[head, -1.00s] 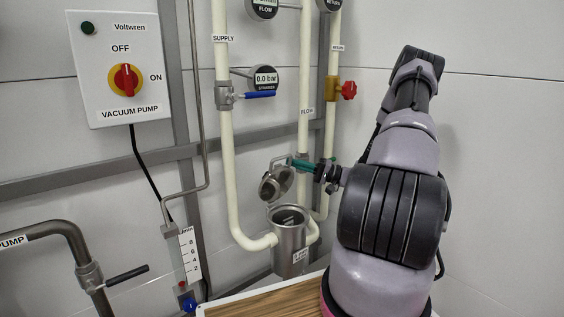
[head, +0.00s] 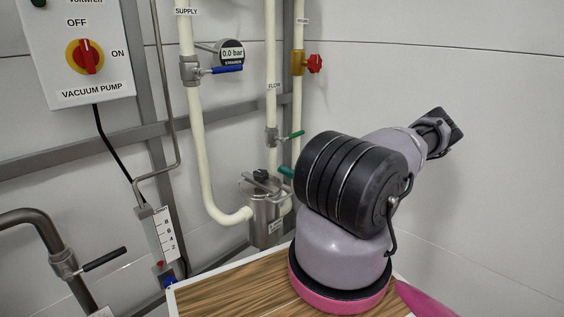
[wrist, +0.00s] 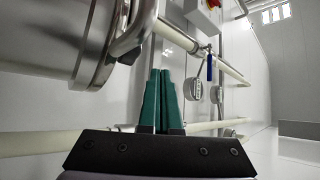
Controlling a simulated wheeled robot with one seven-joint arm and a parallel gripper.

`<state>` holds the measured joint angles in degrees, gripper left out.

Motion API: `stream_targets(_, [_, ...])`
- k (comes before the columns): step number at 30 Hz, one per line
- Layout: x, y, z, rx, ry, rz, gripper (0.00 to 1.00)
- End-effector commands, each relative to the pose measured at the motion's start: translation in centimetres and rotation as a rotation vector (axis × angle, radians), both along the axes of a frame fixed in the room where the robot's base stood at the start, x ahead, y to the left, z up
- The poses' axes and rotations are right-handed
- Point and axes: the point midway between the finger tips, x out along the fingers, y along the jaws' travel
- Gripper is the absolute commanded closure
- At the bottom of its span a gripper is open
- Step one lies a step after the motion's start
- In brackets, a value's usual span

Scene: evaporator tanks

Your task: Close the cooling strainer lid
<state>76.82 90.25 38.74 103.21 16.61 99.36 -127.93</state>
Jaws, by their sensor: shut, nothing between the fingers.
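The metal cooling strainer (head: 264,226) stands below the pipes in the head view. Its lid (head: 260,186) lies over the strainer's mouth and looks down, with a bar handle and a dark knob on top. Whether it is fully seated is hard to tell. My gripper's green fingertip (head: 286,172) shows just right of the lid; my arm hides the rest. In the wrist view my gripper (wrist: 163,75) has its green fingers together and empty. The strainer's large metal cylinder (wrist: 40,45) fills the upper left there, with a curved metal handle (wrist: 134,35) close to the fingertips.
A green-handled valve (head: 290,136) on the flow pipe is just above the strainer. The supply pipe (head: 201,150) curves into its left side. A wooden top (head: 235,290) lies in front below. The wall at right is clear.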

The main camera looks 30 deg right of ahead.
Motion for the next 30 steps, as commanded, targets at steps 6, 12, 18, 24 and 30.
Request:
stream_targets(6, [-0.6, -0.2, -2.2, 0.001, 0.0, -0.002, 1.0])
stream_targets(12, [-0.8, -0.3, -3.3, 0.001, 0.001, 0.0, 1.0])
stream_targets(18, [-0.9, -0.3, -3.8, -0.001, 0.001, 0.0, 1.0])
stream_targets(24, [-0.9, -0.3, -3.9, -0.001, 0.0, 0.0, 1.0])
stream_targets(30, [-0.9, -0.3, -3.9, -0.001, 0.001, 0.001, 1.0])
